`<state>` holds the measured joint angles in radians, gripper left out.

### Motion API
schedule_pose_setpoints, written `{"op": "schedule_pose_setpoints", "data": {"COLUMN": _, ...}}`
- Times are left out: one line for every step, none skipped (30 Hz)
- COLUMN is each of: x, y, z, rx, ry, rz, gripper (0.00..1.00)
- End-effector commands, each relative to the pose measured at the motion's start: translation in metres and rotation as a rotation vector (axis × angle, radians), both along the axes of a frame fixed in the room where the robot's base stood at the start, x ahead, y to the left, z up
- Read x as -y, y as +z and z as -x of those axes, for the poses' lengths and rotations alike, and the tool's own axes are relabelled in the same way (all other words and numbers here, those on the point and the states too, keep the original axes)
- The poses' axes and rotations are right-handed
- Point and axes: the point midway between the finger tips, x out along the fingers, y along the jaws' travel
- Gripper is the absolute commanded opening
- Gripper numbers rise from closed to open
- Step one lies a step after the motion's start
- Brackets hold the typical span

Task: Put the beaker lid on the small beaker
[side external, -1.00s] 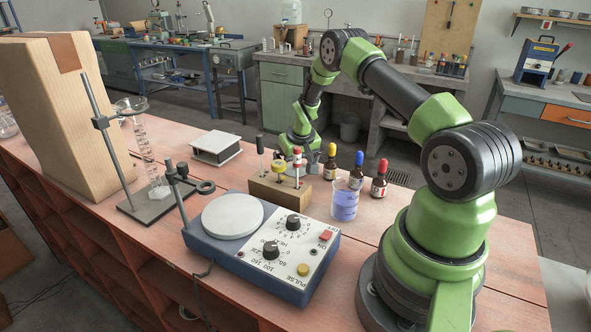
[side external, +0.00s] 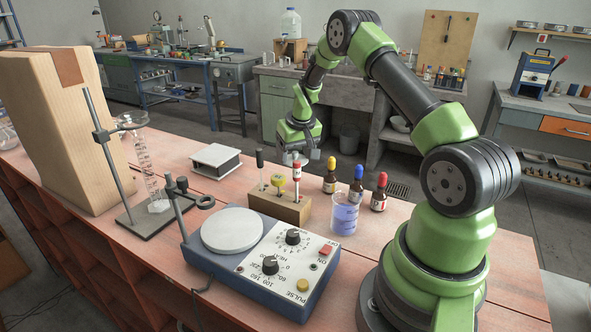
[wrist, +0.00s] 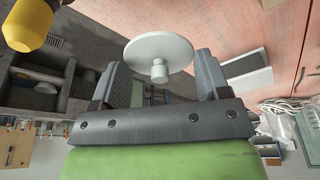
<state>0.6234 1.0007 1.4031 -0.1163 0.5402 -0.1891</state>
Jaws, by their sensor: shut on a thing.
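The small beaker (side external: 344,214) stands upright on the bench in the side external view, holding blue-violet liquid, with its top open. My gripper (side external: 300,157) is behind the wooden tool block, to the beaker's left and farther back, above the bench. In the wrist view my gripper (wrist: 160,75) is shut on the beaker lid (wrist: 145,52), a pale round disc with a small knob facing the camera. The lid lies between the two dark fingers; the exact contact is hard to see. In the side external view the lid cannot be made out.
Dropper bottles with yellow (side external: 331,180), blue (side external: 355,184) and red (side external: 379,192) caps stand close behind the beaker. A hotplate (side external: 262,250) is in front. A white-topped block (side external: 216,160) stands left.

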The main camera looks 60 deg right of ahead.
Motion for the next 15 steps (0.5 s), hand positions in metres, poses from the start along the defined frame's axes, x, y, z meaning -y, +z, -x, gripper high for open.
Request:
{"op": "schedule_pose_setpoints", "data": {"x": 0.000, "y": 0.010, "z": 0.000, "rx": 0.003, "ry": 0.001, "rz": 0.003, "gripper": 0.47}}
{"op": "schedule_pose_setpoints", "data": {"x": 0.000, "y": 0.014, "z": 0.000, "rx": 0.002, "ry": 0.002, "rz": 0.003, "gripper": 0.47}}
{"op": "schedule_pose_setpoints", "data": {"x": 0.000, "y": 0.020, "z": 0.000, "rx": 0.002, "ry": 0.001, "rz": 0.003, "gripper": 0.47}}
{"op": "schedule_pose_setpoints", "data": {"x": 0.000, "y": 0.023, "z": 0.000, "rx": 0.002, "ry": 0.001, "rz": 0.002, "gripper": 0.47}}
{"op": "schedule_pose_setpoints", "data": {"x": 0.000, "y": 0.027, "z": 0.000, "rx": 0.002, "ry": 0.000, "rz": 0.001, "gripper": 0.47}}
{"op": "schedule_pose_setpoints", "data": {"x": 0.000, "y": 0.032, "z": 0.000, "rx": 0.002, "ry": 0.000, "rz": 0.002, "gripper": 0.47}}
{"op": "schedule_pose_setpoints", "data": {"x": 0.000, "y": 0.035, "z": 0.000, "rx": 0.002, "ry": 0.000, "rz": 0.001, "gripper": 0.47}}
{"op": "schedule_pose_setpoints", "data": {"x": 0.000, "y": 0.037, "z": 0.000, "rx": 0.001, "ry": 0.000, "rz": 0.002, "gripper": 0.47}}
{"op": "schedule_pose_setpoints", "data": {"x": 0.000, "y": 0.041, "z": 0.000, "rx": 0.001, "ry": 0.001, "rz": 0.002, "gripper": 0.47}}
{"op": "schedule_pose_setpoints", "data": {"x": 0.000, "y": 0.043, "z": 0.000, "rx": 0.000, "ry": 0.001, "rz": 0.002, "gripper": 0.47}}
{"op": "schedule_pose_setpoints", "data": {"x": 0.000, "y": 0.045, "z": 0.000, "rx": 0.000, "ry": 0.001, "rz": 0.002, "gripper": 0.47}}
{"op": "schedule_pose_setpoints", "data": {"x": 0.000, "y": 0.047, "z": 0.000, "rx": 0.000, "ry": 0.001, "rz": 0.002, "gripper": 0.47}}
{"op": "schedule_pose_setpoints", "data": {"x": 0.000, "y": 0.049, "z": 0.000, "rx": 0.000, "ry": 0.001, "rz": 0.002, "gripper": 0.47}}
{"op": "schedule_pose_setpoints", "data": {"x": 0.000, "y": 0.050, "z": 0.000, "rx": 0.001, "ry": 0.001, "rz": 0.001, "gripper": 0.47}}
{"op": "schedule_pose_setpoints", "data": {"x": 0.000, "y": 0.053, "z": 0.000, "rx": 0.001, "ry": 0.001, "rz": 0.001, "gripper": 0.47}}
